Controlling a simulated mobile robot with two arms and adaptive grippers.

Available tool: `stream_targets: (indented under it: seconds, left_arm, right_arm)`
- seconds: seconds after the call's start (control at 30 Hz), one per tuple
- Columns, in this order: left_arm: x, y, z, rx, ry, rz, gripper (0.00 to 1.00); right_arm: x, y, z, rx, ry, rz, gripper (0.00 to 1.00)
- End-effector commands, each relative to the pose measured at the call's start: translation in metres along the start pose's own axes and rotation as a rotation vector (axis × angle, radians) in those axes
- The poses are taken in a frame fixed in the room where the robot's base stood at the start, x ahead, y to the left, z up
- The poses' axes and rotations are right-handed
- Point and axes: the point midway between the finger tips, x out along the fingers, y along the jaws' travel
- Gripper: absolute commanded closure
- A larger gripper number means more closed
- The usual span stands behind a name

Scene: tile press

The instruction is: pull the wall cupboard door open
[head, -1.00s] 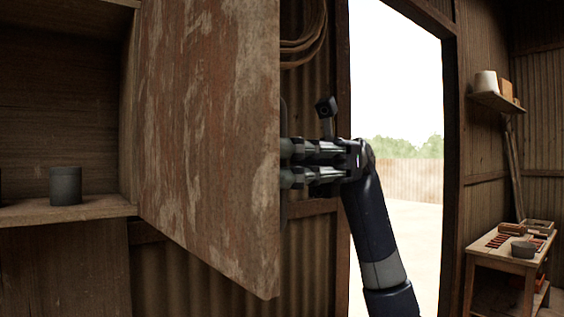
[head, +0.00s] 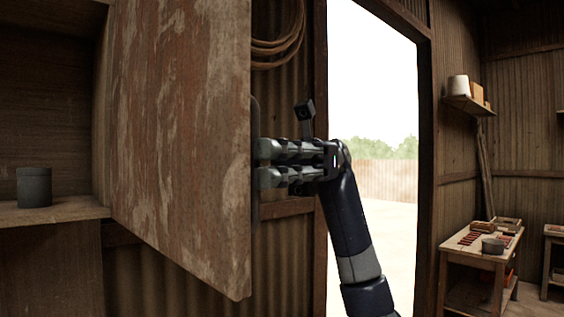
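The wall cupboard door (head: 180,130) is a weathered reddish-brown panel. It stands swung out wide from the cupboard (head: 50,110) at the left, whose inside shows. A dark upright handle (head: 255,112) shows just past the door's right edge, on its far face. My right gripper (head: 262,164) is at this handle, pointing left, its two fingers one above the other. The door edge and handle partly hide the fingertips, so I cannot tell whether they grip the handle. My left gripper is not in view.
A dark grey cup (head: 34,187) stands on the cupboard shelf (head: 70,210). A coil of rope (head: 280,50) hangs on the wall behind the door. An open doorway (head: 375,180) lies behind my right arm. A small workbench (head: 480,245) stands at the right.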

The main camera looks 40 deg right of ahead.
Motion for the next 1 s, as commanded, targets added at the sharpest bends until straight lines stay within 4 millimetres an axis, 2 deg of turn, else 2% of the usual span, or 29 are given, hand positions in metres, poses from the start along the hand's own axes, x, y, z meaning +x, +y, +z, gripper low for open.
stream_targets:
  seconds: [0.3, 0.5, 0.7, 1.0]
  left_arm:
    - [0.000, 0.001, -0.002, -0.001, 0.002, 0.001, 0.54]
    - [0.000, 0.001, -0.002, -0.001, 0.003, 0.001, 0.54]
    - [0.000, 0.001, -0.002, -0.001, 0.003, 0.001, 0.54]
    - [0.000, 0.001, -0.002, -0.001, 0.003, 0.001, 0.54]
  right_arm:
    - [-0.062, 0.000, 0.001, -0.001, -0.004, -0.002, 0.82]
    - [-0.087, -0.001, 0.001, -0.001, -0.002, -0.002, 0.82]
    - [-0.099, -0.001, -0.001, 0.000, 0.001, -0.001, 0.82]
    - [-0.101, -0.001, -0.001, 0.000, 0.001, -0.001, 0.82]
